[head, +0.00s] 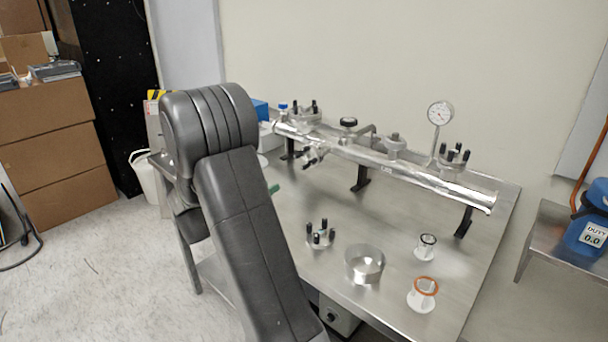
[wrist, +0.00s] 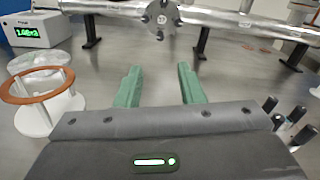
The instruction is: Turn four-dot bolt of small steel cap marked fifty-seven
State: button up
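A small steel cap with dark bolts (wrist: 160,17) faces me from the pipe's front side, at the top middle of the wrist view. In the head view it shows at the pipe's left part (head: 313,157). The number and the dots on its bolts are too small to read. My gripper (wrist: 160,68) has two green fingers, spread apart with nothing between them. They point toward the cap and are short of it, lower in the picture. In the head view my arm hides most of the gripper; a bit of green finger (head: 273,189) shows.
The steel pipe (head: 380,163) stands on black brackets over the steel table (head: 320,275). A flange with upright black bolts (head: 320,238), a steel ring (head: 364,264) and white stands are on the table. In the wrist view, an orange-ringed stand (wrist: 38,86) is close at left.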

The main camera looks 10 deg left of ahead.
aim_at(302, 168)
jog(key=p+x, duration=0.1)
jog(key=x, duration=1.2)
grip_shut()
